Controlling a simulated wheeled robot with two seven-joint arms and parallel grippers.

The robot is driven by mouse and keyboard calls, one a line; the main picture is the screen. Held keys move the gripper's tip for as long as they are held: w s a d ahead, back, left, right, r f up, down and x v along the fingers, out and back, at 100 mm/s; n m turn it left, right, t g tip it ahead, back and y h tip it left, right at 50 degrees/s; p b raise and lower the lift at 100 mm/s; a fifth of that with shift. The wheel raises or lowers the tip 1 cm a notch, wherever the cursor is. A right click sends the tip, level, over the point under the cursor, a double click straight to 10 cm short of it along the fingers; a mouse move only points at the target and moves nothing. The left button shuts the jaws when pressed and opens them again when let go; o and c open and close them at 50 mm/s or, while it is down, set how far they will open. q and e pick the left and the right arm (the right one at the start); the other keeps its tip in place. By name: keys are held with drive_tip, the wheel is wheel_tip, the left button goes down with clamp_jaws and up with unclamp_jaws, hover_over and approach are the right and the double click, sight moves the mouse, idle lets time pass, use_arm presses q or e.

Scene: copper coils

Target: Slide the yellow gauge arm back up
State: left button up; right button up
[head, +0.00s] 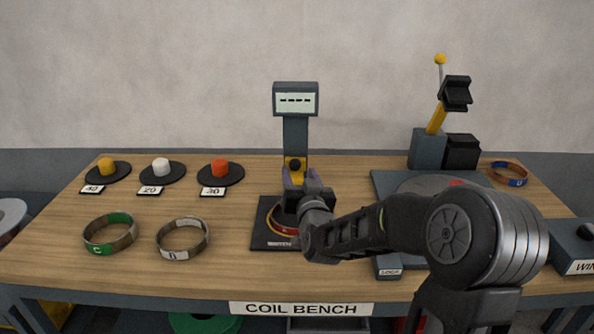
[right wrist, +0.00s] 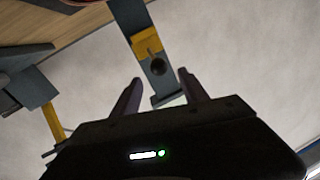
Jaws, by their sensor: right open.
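The yellow gauge arm (head: 294,177) sits low on the dark upright column (head: 296,138) of the gauge and carries a black knob (head: 295,165). A display with dashes (head: 296,100) tops the column. My right gripper (head: 303,180) is at the yellow arm, below the knob, partly hiding it. In the right wrist view, the yellow arm (right wrist: 146,44) and knob (right wrist: 157,66) show just beyond and between the two open fingers (right wrist: 160,76); nothing is held. A red-marked coil (head: 279,228) lies on the gauge's black base (head: 262,240), partly hidden. My left gripper is out of view.
Two coils, green-marked (head: 110,234) and white-marked (head: 182,238), lie on the bench at left, before black discs with yellow, white and orange knobs (head: 220,169). A lever machine (head: 425,149) and a blue-marked coil (head: 509,174) stand at right. My right arm crosses the front right.

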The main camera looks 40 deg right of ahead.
drive_tip(key=v, duration=0.3)
drive_tip(key=shift+r, duration=0.1)
idle(0.4)
